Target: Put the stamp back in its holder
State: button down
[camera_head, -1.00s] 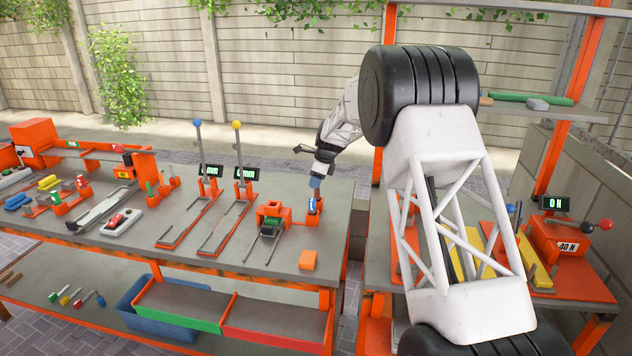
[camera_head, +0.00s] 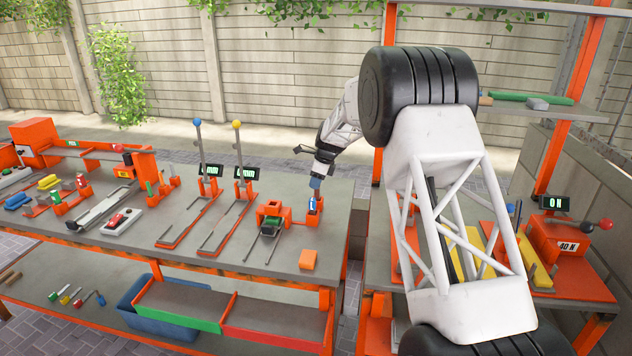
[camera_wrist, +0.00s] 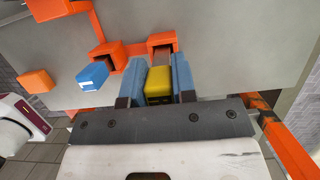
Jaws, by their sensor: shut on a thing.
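My gripper (camera_wrist: 158,84) is shut on a yellow stamp (camera_wrist: 158,80), which sits between its blue fingers in the wrist view. An orange holder with an opening (camera_wrist: 162,40) is just beyond the yellow piece. I cannot tell whether the two touch. To the left, a blue block (camera_wrist: 92,75) sits at the mouth of a second orange holder (camera_wrist: 106,50). In the head view, my gripper (camera_head: 315,183) points down over the small orange holder (camera_head: 312,208) near the table's right end. The yellow stamp is hidden there.
An orange block (camera_head: 308,259) lies near the table's front edge; an orange frame (camera_head: 272,210) stands left of the holder. Two rail gauges with blue (camera_head: 196,122) and yellow (camera_head: 236,124) knobs stand further left. A gap separates this table from the right-hand one.

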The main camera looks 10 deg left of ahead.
jog(key=shift+f, duration=1.95)
dwell(1.1)
jog(key=c, duration=0.8)
grip_release()
jog(key=shift+c, duration=0.2)
jog(key=shift+r, duration=0.1)
jog(key=v, duration=0.7)
jog(key=shift+r, duration=0.3)
jog(key=shift+d, duration=0.15)
